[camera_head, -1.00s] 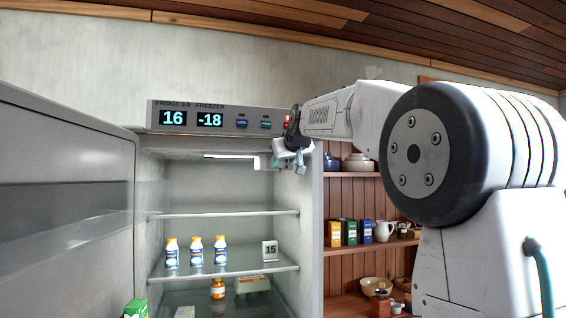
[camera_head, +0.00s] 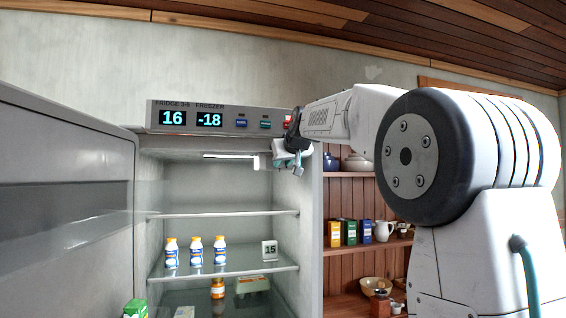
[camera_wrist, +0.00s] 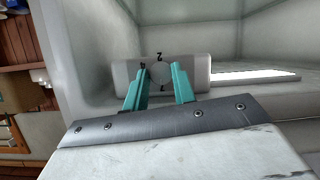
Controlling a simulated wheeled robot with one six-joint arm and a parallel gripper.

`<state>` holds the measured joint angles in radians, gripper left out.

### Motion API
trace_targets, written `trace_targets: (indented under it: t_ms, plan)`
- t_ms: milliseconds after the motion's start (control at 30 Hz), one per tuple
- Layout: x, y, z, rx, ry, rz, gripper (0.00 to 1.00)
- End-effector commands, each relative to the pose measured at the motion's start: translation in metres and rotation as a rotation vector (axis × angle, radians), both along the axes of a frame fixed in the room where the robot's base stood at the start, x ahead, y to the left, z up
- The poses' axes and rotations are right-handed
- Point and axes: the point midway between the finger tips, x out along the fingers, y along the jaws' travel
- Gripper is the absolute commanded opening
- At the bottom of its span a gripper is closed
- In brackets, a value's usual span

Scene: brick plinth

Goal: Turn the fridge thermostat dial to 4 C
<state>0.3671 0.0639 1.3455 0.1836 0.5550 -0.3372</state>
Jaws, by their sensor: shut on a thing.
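The thermostat dial (camera_wrist: 160,75) is a small pale round knob on a light housing (camera_wrist: 199,70) inside the fridge. A 2 shows above it in the wrist view; the marks at its left and below are too small to read surely. My gripper (camera_wrist: 161,72) has its two teal fingers on either side of the dial, shut on it. In the head view my gripper (camera_head: 290,157) is at the fridge's upper right, beside the housing (camera_head: 263,161), and the dial is hidden there. The fridge display (camera_head: 173,118) reads 16 and the freezer display (camera_head: 210,120) reads -18.
The fridge door (camera_head: 65,205) stands open at the left. White bottles (camera_head: 196,252) and a card reading 15 (camera_head: 270,250) stand on a glass shelf (camera_head: 225,262). Wooden shelves (camera_head: 365,245) with jars and boxes are at the right, beside the fridge's side wall (camera_head: 311,235).

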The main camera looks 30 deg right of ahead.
Motion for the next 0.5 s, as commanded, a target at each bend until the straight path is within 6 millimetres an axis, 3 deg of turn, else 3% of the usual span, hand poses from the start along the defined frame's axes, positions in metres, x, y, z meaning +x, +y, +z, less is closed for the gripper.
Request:
trace_targets:
  t_ms: [500]
  plan:
    - [-0.0013, -0.0037, -0.0010, 0.409, -0.117, -0.001, 0.03]
